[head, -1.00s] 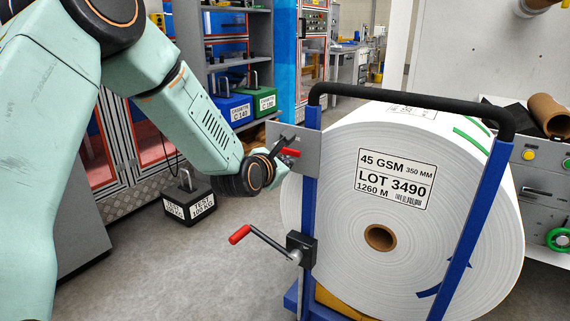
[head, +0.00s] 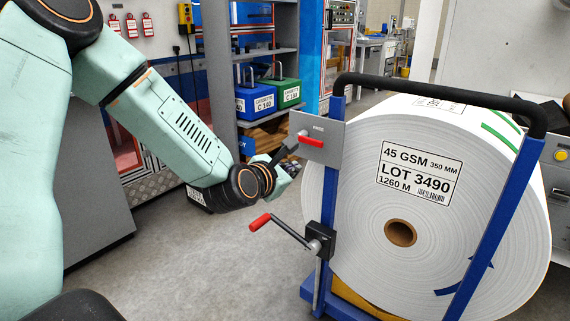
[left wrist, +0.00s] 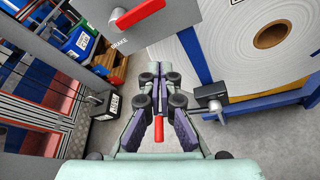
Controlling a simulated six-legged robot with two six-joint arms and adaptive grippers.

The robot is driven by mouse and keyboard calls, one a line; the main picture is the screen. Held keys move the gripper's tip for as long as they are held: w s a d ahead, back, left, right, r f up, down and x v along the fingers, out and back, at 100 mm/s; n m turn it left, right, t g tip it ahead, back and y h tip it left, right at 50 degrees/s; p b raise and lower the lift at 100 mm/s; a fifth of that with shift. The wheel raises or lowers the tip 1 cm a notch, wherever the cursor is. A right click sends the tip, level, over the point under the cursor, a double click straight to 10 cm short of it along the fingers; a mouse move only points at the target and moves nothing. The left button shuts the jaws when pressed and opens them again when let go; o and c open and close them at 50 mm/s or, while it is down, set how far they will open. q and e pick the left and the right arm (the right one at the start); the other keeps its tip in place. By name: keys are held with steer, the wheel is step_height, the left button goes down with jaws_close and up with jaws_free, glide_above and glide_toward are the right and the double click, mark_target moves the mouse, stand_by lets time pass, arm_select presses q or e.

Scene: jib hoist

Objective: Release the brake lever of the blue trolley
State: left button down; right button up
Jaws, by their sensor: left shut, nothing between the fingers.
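The brake lever (head: 311,141) has a red handle on a grey plate (head: 330,155) at the upper left of the blue trolley frame (head: 329,195). In the left wrist view the red handle (left wrist: 140,13) slants up to the right from its pivot, beside the word BRAKE. My left gripper (head: 287,158) is shut and empty, just left of and below the lever in the head view. In the left wrist view its closed fingers (left wrist: 155,76) lie below the plate, apart from the handle. My right gripper is not in view.
A crank with a red grip (head: 260,222) sticks out left from the trolley post below my gripper. A large white roll (head: 450,235) fills the trolley. Blue (head: 254,102) and green (head: 289,93) cassettes stand on a shelf behind. Floor left of the trolley is clear.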

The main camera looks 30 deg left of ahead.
arm_select(q)
steer(key=v, duration=0.1)
steer(key=p+v, duration=0.1)
steer(key=shift+s+a+r, duration=0.1)
steer(key=shift+s+a, duration=0.1)
steer(key=shift+s, duration=0.1)
stand_by(0.3)
